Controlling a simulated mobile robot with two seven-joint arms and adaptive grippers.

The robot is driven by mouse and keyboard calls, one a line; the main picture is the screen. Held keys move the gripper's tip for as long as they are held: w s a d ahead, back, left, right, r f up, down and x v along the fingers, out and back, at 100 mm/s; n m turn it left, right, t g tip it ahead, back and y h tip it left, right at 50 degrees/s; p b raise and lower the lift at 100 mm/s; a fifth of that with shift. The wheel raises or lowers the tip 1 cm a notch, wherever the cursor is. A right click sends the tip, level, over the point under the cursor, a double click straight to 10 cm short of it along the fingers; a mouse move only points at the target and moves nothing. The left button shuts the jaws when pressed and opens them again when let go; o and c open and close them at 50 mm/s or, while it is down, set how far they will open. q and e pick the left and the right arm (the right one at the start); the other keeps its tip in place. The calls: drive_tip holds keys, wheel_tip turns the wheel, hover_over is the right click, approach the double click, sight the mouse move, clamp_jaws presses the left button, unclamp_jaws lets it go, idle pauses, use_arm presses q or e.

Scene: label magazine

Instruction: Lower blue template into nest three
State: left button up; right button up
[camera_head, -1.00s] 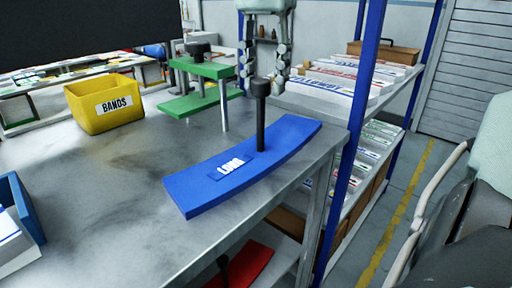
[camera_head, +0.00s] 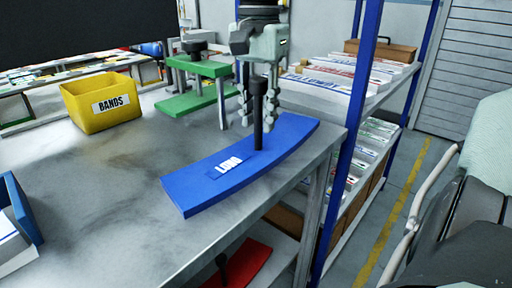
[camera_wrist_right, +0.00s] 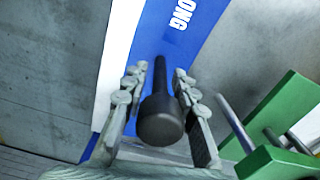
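The blue template (camera_head: 285,135) is a curved blue plate with a white label, lying on the grey metal bench near its right edge. A black knobbed post (camera_head: 258,130) stands upright on it. My right gripper (camera_head: 259,122) points down with its fingers on either side of the post, apparently apart from it. In the right wrist view, the open fingers (camera_wrist_right: 162,125) straddle the black knob (camera_wrist_right: 160,122) with gaps on both sides, and the blue plate (camera_wrist_right: 178,40) shows the word LONG. My left gripper is not in view. I cannot make out nest three.
A green two-level piece (camera_head: 190,103) with posts stands behind the blue template. A yellow BANDS bin (camera_head: 85,118) is at the back left, a blue bin (camera_head: 22,212) at the left edge. A red plate (camera_head: 250,262) lies below the bench. A blue rack post (camera_head: 350,160) stands close right.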

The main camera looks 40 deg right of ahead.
clamp_jaws()
drive_tip(key=shift+r, duration=0.15)
